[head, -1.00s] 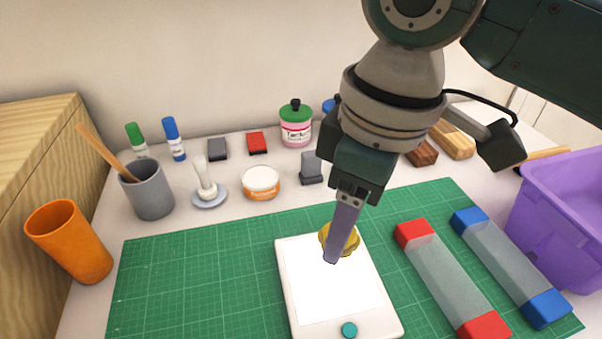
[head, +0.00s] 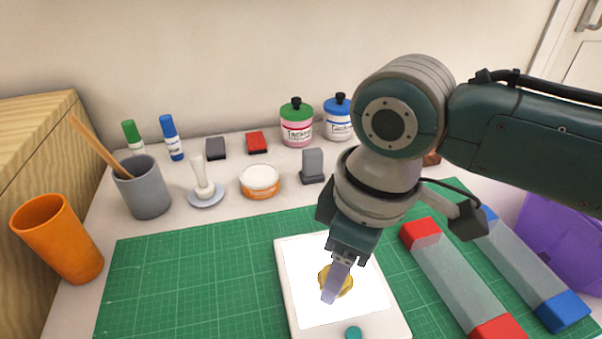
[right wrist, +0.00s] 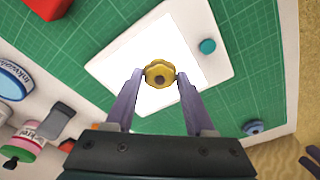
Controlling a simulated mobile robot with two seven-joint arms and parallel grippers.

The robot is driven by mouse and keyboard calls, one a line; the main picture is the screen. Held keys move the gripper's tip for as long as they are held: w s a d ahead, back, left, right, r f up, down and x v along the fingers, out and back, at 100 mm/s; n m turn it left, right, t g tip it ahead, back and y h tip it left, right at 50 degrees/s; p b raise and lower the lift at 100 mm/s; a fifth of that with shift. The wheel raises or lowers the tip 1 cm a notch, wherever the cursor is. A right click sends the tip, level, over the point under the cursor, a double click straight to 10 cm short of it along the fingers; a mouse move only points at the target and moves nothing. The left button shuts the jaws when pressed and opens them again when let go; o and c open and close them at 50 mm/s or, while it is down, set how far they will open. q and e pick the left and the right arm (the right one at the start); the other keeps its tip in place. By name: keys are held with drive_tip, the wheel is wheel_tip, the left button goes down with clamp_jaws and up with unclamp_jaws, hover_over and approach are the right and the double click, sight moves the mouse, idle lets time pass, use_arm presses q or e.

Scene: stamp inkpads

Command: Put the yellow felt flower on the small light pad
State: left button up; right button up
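The yellow felt flower (head: 345,286) is between the fingertips of my right gripper (head: 334,290), over the white face of the small light pad (head: 302,309). In the right wrist view the flower (right wrist: 159,73) sits between the two purple fingers of the gripper (right wrist: 161,77), which are shut on its sides. The pad (right wrist: 200,24) lies beneath, with a teal button (right wrist: 207,46) on its border. I cannot tell whether the flower touches the pad. A dark forked shape at the lower right edge of the right wrist view may be my left gripper (right wrist: 311,160); its opening is unclear.
The green cutting mat (head: 190,280) is bare left of the pad. Red-ended (head: 455,275) and blue-ended (head: 530,270) clear blocks lie right of it. Bottles, inkpads and cups stand behind and left. A blue round piece (right wrist: 253,127) lies near the mat's edge. A purple bin (head: 565,240) is at right.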

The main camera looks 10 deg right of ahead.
sight(350, 284)
use_arm(q)
drive_tip(key=shift+a, duration=0.1)
use_arm(e)
drive_tip(key=o, duration=0.5)
drive_tip(key=shift+c, duration=0.2)
wheel_tip(350, 284, up, 12)
drive_tip(key=d+p, duration=0.1)
drive_tip(key=p, duration=0.3)
drive_tip(key=s+a+f+m+t+y, duration=0.1)
drive_tip(key=s+a+f+m+y, duration=0.2)
drive_tip(key=s, duration=0.4)
use_arm(q)
wheel_tip(350, 284, up, 4)
use_arm(e)
drive_tip(key=s+d+m+t+h, duration=0.1)
drive_tip(key=s+d+m+h, duration=0.2)
drive_tip(key=s+d, duration=0.6)
drive_tip(key=shift+d+f+m+t+h, duration=0.2)
drive_tip(key=shift+d+m+t+h, duration=0.25)
drive_tip(key=shift+m, duration=0.65)
